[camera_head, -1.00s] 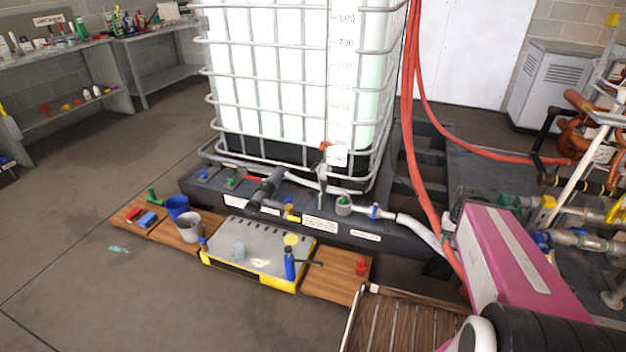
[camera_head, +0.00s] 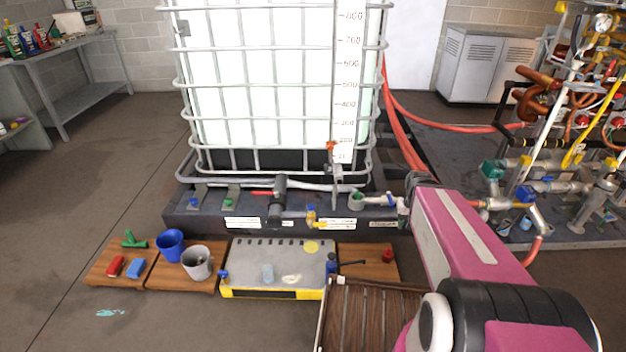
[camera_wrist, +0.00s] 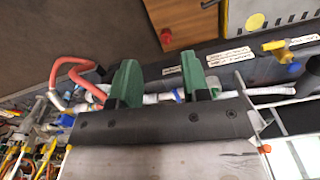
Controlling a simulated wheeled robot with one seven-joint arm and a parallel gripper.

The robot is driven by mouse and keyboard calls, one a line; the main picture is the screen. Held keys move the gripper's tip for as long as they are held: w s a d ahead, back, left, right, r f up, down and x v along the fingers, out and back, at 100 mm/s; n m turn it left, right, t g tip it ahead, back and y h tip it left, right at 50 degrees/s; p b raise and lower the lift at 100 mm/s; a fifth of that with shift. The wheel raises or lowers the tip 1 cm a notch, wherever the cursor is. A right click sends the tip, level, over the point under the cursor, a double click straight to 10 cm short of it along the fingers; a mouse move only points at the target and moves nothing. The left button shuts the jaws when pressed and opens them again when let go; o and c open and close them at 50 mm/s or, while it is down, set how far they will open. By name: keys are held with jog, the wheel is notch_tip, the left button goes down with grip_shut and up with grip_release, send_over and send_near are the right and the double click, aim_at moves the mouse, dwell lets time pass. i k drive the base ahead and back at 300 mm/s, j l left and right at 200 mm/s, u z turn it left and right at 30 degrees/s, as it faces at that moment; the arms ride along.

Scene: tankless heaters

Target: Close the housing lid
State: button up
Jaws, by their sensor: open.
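I cannot make out a raised lid that is clearly a housing lid in either view.
A caged white tank (camera_head: 265,90) stands on a dark base (camera_head: 190,222) with valves and pipes. A blue cup (camera_head: 170,245), a grey cup (camera_head: 197,263) and small items sit on boards. Pipework (camera_head: 545,185) fills the right. A slatted wooden piece (camera_head: 365,312) is in front.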

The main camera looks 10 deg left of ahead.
aim_at(338, 170)
jog(key=j, duration=0.4)
jog(key=k+j+z, duration=0.1)
jog(key=j, duration=0.3)
jog(key=k+j, duration=0.15)
jog(key=j, duration=0.6)
jog(key=k+j+z, duration=0.1)
jog(key=j, duration=0.3)
jog(key=i+u, duration=0.1)
jog(key=i+j, duration=0.05)
